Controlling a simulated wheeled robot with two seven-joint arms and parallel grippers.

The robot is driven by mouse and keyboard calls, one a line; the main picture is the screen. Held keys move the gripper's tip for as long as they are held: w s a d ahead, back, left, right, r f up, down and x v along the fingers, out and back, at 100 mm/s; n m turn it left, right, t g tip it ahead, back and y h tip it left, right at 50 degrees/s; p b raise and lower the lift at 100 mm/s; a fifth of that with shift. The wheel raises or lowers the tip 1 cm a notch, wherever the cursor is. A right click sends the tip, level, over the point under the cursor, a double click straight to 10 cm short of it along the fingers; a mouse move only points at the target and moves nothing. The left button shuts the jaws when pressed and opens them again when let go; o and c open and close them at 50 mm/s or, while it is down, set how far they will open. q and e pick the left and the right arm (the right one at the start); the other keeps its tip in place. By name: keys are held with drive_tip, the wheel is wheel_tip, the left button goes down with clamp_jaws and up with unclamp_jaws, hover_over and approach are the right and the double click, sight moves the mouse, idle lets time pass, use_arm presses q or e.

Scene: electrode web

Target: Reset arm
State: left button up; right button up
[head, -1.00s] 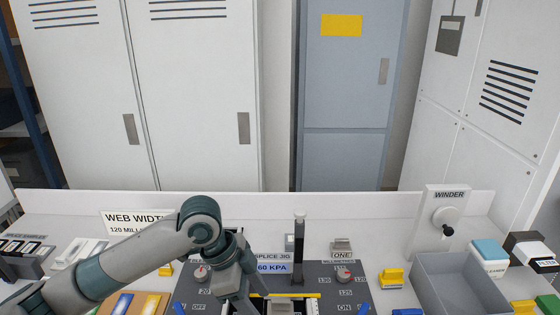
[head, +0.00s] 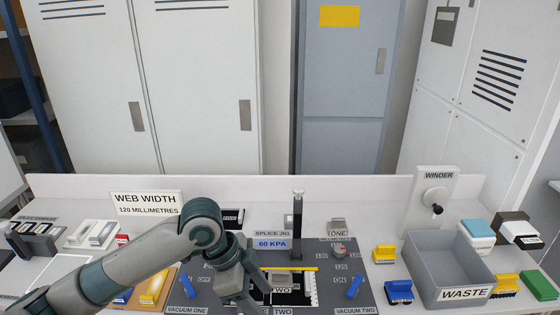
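My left arm comes in from the left. Its gripper (head: 254,292) points down over the left part of the dark splice jig (head: 213,287), beside the slot in its middle. The fingertips are small and partly cut off by the arm, so I cannot tell whether they are open or shut, or whether they touch anything. My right gripper is not in view. The jig carries a black post (head: 298,228), a yellow strip (head: 305,269), a red-pointed dial (head: 341,252) and blue levers (head: 355,287). My arm hides part of the jig's left side.
A grey waste bin (head: 449,268) stands at the right, below the winder (head: 435,198). Yellow (head: 384,254) and blue (head: 399,292) blocks stand between jig and bin. A web width sign (head: 147,203) and sample holders (head: 35,237) are at the left. Cabinets stand behind.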

use_arm(q)
drive_tip(key=s+f+n+t+h, duration=0.25)
drive_tip(key=s+f+n, duration=0.5)
drive_tip(key=f, duration=0.55)
drive_tip(key=s+a+f+n+y, duration=0.4)
drive_tip(key=s+a+f, duration=0.1)
drive_tip(key=s+a, duration=0.4)
drive_tip(key=s+a+f+n+y, duration=0.3)
drive_tip(key=s+a+f+n, duration=0.15)
drive_tip(key=s+a, duration=0.5)
drive_tip(key=s+f+b+x, duration=0.1)
drive_tip(key=s+x, duration=0.2)
drive_tip(key=x, duration=1.1)
drive_tip(key=s+a+f+b+x, duration=0.1)
drive_tip(key=s+x, duration=0.3)
drive_tip(key=x, duration=1)
drive_tip(key=s+a+f+g+b, duration=0.1)
drive_tip(key=s+a+f, duration=0.2)
drive_tip(key=s+f, duration=1.5)
drive_tip(key=shift+s+f+m+g, duration=0.3)
drive_tip(key=shift+s+f+g, duration=0.05)
drive_tip(key=shift+f, duration=0.4)
